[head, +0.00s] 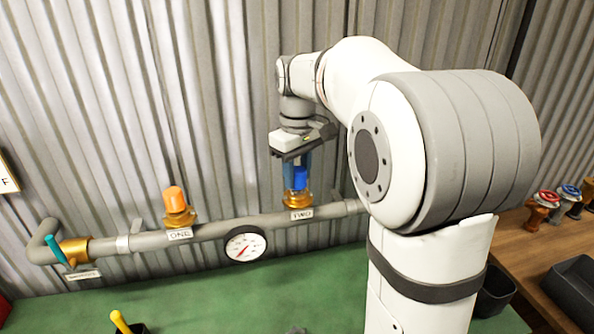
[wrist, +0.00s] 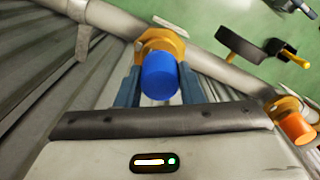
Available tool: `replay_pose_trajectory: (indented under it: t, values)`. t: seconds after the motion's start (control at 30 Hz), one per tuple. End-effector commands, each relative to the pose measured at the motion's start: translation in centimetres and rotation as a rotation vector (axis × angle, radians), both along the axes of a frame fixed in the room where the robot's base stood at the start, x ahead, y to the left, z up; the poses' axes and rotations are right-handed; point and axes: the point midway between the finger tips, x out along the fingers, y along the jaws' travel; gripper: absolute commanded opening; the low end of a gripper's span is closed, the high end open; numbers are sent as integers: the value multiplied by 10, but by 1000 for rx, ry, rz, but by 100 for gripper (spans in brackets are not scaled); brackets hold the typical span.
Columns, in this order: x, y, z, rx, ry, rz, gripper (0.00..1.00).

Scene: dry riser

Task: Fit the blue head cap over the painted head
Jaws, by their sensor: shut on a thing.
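The blue head cap (wrist: 158,76) is between the two blue fingers of my gripper (wrist: 155,88) in the wrist view. In the head view my gripper (head: 297,172) points down with the blue cap (head: 300,178) in it, right above the brass fitting (head: 298,198) labelled TWO. The brass fitting also shows in the wrist view (wrist: 160,40), just beyond the cap. My gripper is shut on the cap. The painted head is not visible; the cap and fingers cover that spot. I cannot tell how far the cap sits over it.
An orange-topped brass fitting (head: 176,200) labelled ONE stands left on the grey pipe (head: 215,230). A pressure gauge (head: 245,246) hangs between them, and a teal-handled valve (head: 70,252) is at far left. A wooden bench (head: 540,250) with coloured-top fittings is at right.

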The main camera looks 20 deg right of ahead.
Motion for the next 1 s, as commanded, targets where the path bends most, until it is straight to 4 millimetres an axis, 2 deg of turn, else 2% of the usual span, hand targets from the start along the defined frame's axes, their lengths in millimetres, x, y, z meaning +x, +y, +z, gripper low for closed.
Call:
replay_pose_trajectory:
  t: [0.4,0.43,0.7,1.0]
  values:
    - [0,-1,-11,0,0,-1,14]
    - [0,-1,-11,0,0,-1,36]
    - [0,-1,-10,0,0,-1,58]
    - [0,-1,-7,0,-1,-1,60]
